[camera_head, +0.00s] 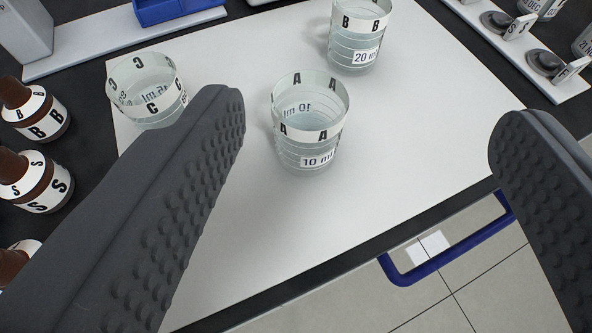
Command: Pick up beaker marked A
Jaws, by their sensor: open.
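The glass beaker marked A (308,133) stands upright on a white mat (440,130), with a "10 ml" label on its side and clear liquid that seems to be inside. My gripper (365,115) is open and empty, its two dark ribbed fingers wide apart at left and right. Beaker A shows between the fingers, nearer the left one, and no finger visibly touches it. Beaker B (352,45), labelled "20 ml", stands behind it to the right. Beaker C (150,95) stands to the left, its lower part partly hidden by the left finger.
Brown bottles marked B (45,122) and S (45,190) stand at the left. A blue box (170,8) is at the back left. A white rack (535,50) with several round grey items is at the right. A blue handle (440,262) juts from the table's front edge.

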